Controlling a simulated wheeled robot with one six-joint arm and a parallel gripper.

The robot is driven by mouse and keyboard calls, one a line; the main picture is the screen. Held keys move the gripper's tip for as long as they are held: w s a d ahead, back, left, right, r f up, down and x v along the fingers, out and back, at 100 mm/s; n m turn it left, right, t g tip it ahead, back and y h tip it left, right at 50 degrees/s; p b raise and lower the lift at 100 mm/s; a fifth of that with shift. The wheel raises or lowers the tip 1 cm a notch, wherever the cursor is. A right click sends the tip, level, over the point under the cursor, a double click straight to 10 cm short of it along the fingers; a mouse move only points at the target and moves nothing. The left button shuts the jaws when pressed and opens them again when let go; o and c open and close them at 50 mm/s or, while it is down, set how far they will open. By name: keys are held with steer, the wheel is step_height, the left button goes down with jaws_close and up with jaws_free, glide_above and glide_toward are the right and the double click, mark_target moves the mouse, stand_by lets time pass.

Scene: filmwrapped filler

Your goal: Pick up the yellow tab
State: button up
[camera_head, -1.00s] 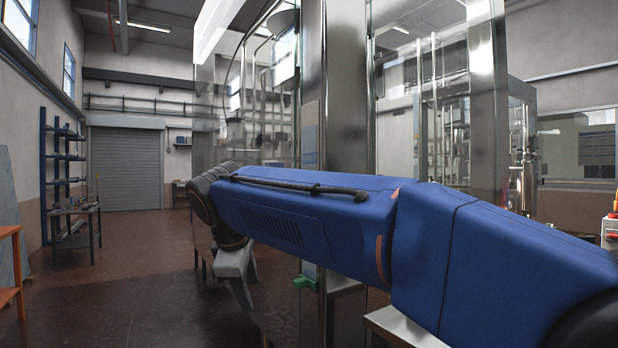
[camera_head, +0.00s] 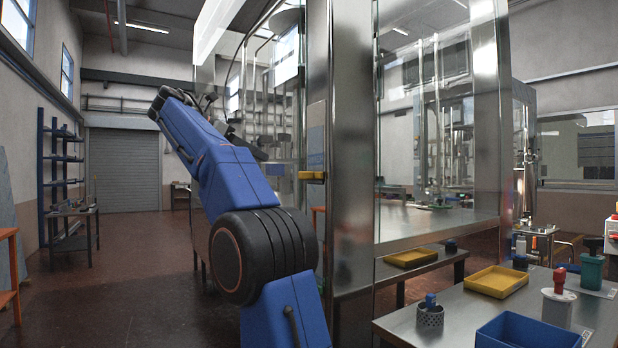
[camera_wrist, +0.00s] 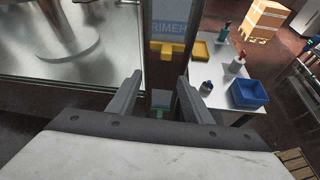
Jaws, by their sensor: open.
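A small yellow tab (camera_head: 312,175) sticks out from the metal post at the corner of the glass enclosure.
A steel table at right holds a yellow tray (camera_head: 497,282), a blue bin (camera_head: 528,334), a perforated cup with a blue top (camera_head: 430,313) and a red-topped holder (camera_head: 559,293). A green piece (camera_wrist: 159,113) shows lower between the fingers.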

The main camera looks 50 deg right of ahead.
mark_target(301, 172)
steer(key=shift+g, duration=0.6)
steer(key=x, duration=0.5)
steer(key=r+x, duration=0.1)
steer(key=x, duration=1.1)
steer(key=shift+s+d+r, duration=0.15)
steer(key=shift+s+d, duration=0.05)
steer(key=shift+d, duration=0.15)
steer(key=shift+c, duration=0.3)
jaws_close()
steer(key=shift+r, duration=0.1)
